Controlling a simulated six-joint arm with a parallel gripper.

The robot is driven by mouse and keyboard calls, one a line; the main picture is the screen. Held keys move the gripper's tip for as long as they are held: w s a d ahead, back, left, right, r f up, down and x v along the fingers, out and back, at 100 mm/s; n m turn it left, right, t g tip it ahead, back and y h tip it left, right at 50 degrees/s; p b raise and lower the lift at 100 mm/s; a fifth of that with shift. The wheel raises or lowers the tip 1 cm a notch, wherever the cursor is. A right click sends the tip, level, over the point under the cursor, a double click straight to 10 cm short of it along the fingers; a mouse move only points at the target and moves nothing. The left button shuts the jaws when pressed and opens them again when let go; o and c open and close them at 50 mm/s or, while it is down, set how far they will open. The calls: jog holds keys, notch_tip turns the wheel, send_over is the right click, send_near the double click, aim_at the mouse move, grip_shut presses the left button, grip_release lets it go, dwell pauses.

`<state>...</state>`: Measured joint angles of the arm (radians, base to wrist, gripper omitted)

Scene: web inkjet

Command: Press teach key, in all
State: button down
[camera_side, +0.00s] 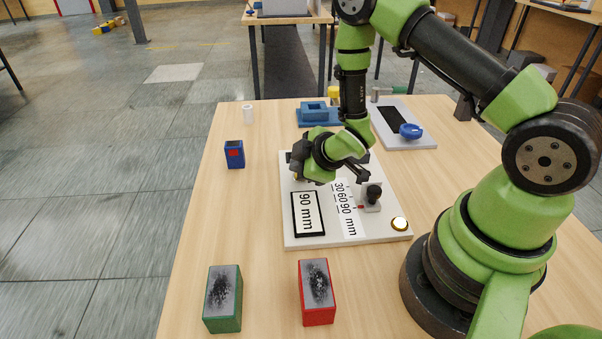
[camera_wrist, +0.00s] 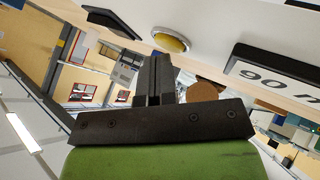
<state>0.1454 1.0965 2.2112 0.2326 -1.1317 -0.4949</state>
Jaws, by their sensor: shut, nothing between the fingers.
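A white panel (camera_side: 345,238) lies on the table with a black-framed display (camera_side: 308,214) reading "90 mm". A round yellow key in a white ring (camera_wrist: 171,42) shows in the wrist view, near the "9" end of the display (camera_wrist: 275,72). In the side view my gripper mostly hides that far left part of the panel. My gripper (camera_side: 298,168) is shut and empty, low over it. In the wrist view the closed fingers (camera_wrist: 154,72) point toward the yellow key; I cannot tell whether they touch it. No key label is readable.
A black knob (camera_side: 374,191) stands beside the 30/60/90 mm scale, with a bright round lamp or button (camera_side: 399,223) at the front right corner. Green (camera_side: 222,298) and red (camera_side: 317,291) blocks lie in front. A blue box (camera_side: 234,154) stands left; blue-handled equipment (camera_side: 410,130) is behind.

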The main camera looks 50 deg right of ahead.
jog(key=shift+r, duration=0.65)
jog(key=shift+r, duration=0.1)
jog(key=shift+r, duration=2.4)
jog(key=shift+r, duration=0.15)
jog(key=s+a+r+m, duration=0.1)
jog(key=s+r+m, duration=0.2)
jog(key=r, duration=0.4)
jog(key=s+a+r+m, duration=0.15)
jog(key=r+m, duration=0.25)
jog(key=r, duration=0.4)
jog(key=s+a+r+m+g+y, duration=0.1)
jog(key=s+a+r+m, duration=0.1)
jog(key=s, duration=0.6)
jog(key=s+a+r+m+g+y, duration=0.1)
jog(key=s+a+r+m, duration=0.1)
jog(key=s, duration=0.6)
notch_tip(320, 180, up, 3)
jog(key=shift+a+f+m, duration=0.1)
jog(key=shift+a+m, duration=0.05)
jog(key=shift+m, duration=0.55)
